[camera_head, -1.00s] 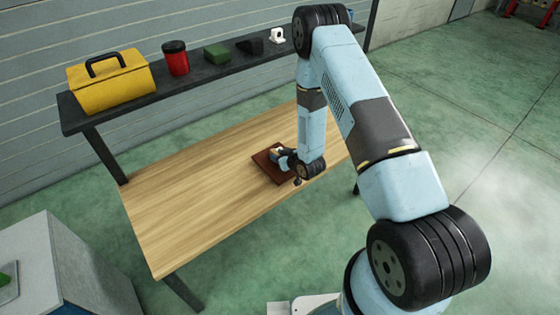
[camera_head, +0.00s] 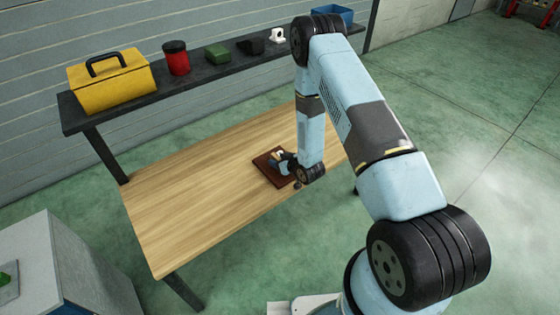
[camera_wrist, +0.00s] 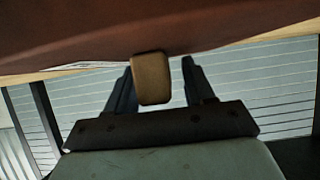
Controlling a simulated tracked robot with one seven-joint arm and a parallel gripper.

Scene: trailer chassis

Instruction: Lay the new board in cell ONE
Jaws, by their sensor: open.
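A flat reddish-brown panel (camera_head: 262,160) lies on the wooden workbench, partly hidden by my arm. It fills the top of the wrist view (camera_wrist: 120,30). A small tan block (camera_wrist: 151,85) stands out from it, between my two dark fingers. My gripper (camera_wrist: 158,82) is open, with a visible gap between the block and the right finger; the left finger is close to it. In the head view my gripper (camera_head: 280,157) is low over the panel. I cannot make out a cell marked ONE. I cannot tell which thing is the new board.
The wooden bench (camera_head: 190,200) is clear to the left. A dark shelf (camera_head: 150,104) behind it carries a yellow toolbox (camera_head: 110,82), a red can (camera_head: 176,58), a green block (camera_head: 217,54) and a blue bin (camera_head: 335,14). A grey cabinet (camera_head: 40,250) bears a green item (camera_head: 5,278).

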